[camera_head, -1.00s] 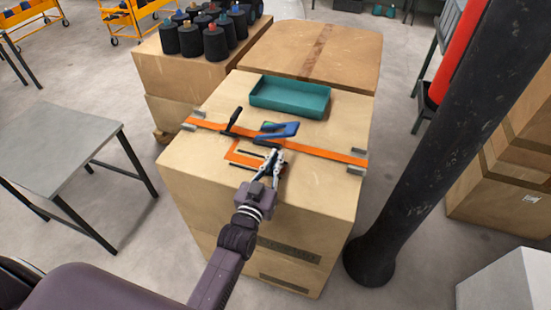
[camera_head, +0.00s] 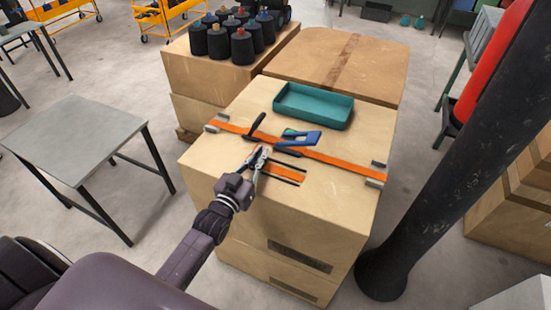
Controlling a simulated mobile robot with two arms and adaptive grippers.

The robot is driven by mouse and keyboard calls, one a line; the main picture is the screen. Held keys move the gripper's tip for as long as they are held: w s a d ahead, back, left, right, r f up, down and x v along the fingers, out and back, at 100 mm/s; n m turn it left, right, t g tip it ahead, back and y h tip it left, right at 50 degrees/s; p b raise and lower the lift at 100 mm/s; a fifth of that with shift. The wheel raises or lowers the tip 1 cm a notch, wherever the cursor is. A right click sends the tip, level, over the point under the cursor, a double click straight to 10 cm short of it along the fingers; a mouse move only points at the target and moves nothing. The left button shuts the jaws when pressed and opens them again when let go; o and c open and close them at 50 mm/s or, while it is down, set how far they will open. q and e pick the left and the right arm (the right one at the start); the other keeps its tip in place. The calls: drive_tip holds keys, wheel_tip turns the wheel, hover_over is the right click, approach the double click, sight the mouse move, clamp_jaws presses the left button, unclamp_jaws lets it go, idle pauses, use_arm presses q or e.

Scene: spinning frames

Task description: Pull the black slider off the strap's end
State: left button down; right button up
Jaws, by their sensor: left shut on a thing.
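An orange strap (camera_head: 338,160) lies across the top of the front carton (camera_head: 219,155), its ends at grey metal brackets. A narrow black piece (camera_head: 256,125) lies slanted over the strap; I cannot tell whether it is the slider. A flat orange section (camera_head: 285,172) with black bars along both sides lies nearer the front edge. My left gripper (camera_head: 257,157) is shut at the left end of this section. The small thing between its fingers is hidden, so I cannot tell which part it holds. My right gripper is not in view.
A blue tool (camera_head: 302,139) lies on the strap. An empty teal tray (camera_head: 313,103) stands behind it. Dark cones (camera_head: 243,47) stand on a carton at the back left. A black column (camera_head: 430,180) rises right of the carton. A grey table (camera_head: 75,138) stands left.

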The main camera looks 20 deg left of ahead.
use_arm(q)
drive_tip(key=shift+a, duration=0.2)
drive_tip(key=c, duration=2.1)
unclamp_jaws()
drive_tip(key=shift+a, duration=0.15)
drive_tip(key=shift+s, duration=0.15)
drive_tip(key=s, duration=1.1)
drive_tip(key=shift+s+a, duration=0.15)
drive_tip(key=shift+s, duration=0.25)
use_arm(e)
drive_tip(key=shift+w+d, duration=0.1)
use_arm(q)
drive_tip(key=shift+f, duration=0.1)
